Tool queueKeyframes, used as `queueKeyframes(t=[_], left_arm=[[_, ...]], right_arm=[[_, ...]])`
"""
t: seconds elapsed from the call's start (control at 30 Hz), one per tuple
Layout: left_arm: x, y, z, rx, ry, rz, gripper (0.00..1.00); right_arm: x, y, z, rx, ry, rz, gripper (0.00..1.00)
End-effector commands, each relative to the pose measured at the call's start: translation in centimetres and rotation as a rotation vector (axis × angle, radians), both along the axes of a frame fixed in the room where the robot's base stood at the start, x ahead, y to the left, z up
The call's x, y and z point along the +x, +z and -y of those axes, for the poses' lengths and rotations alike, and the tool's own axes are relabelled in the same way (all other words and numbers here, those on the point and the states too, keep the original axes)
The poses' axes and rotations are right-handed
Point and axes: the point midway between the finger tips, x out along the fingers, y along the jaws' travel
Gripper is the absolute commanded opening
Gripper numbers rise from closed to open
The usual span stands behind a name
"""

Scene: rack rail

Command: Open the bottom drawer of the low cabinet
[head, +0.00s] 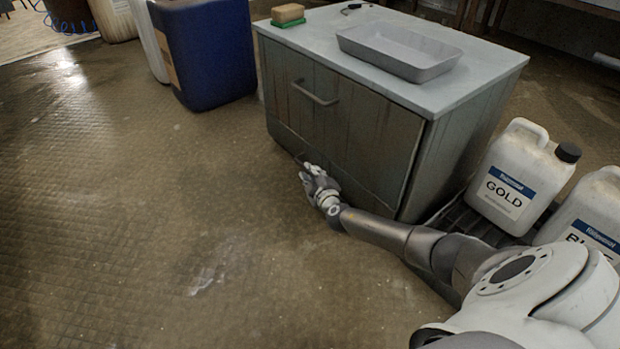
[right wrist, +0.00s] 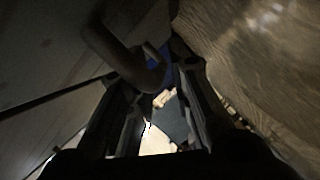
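The low grey-green cabinet (head: 345,125) stands at the centre of the head view, its front facing left and toward me. A bar handle (head: 315,93) sits on its upper front. My right gripper (head: 308,172) is low, close to this lower front. In the right wrist view, a curved bar handle (right wrist: 125,58) comes in from the upper left and ends between or just before the parted fingertips (right wrist: 160,80). I cannot tell whether they touch it. My left gripper is out of view.
A grey tray (head: 400,62) and a sponge on a green base (head: 288,15) rest on the cabinet top. A white GOLD canister (head: 515,185) and another (head: 590,222) stand at right. A blue container (head: 208,55) stands behind left. The floor left is clear.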

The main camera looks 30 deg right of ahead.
Motion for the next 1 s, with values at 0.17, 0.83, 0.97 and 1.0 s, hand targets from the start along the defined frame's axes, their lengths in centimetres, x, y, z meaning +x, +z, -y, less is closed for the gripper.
queueKeyframes(t=[0.17, 0.83, 0.97, 1.0], left_arm=[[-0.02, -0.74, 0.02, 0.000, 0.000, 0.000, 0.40], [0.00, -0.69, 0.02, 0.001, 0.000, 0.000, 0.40], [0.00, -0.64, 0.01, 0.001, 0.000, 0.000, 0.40], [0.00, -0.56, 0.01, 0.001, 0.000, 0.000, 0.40]], right_arm=[[1.02, -0.30, 0.25, 0.000, 0.001, -0.001, 0.19], [1.08, -0.24, 0.26, 0.001, 0.000, -0.001, 0.00], [1.01, -0.24, 0.19, 0.002, 0.001, -0.001, 0.00], [0.90, -0.23, 0.10, 0.002, 0.001, -0.001, 0.00]])
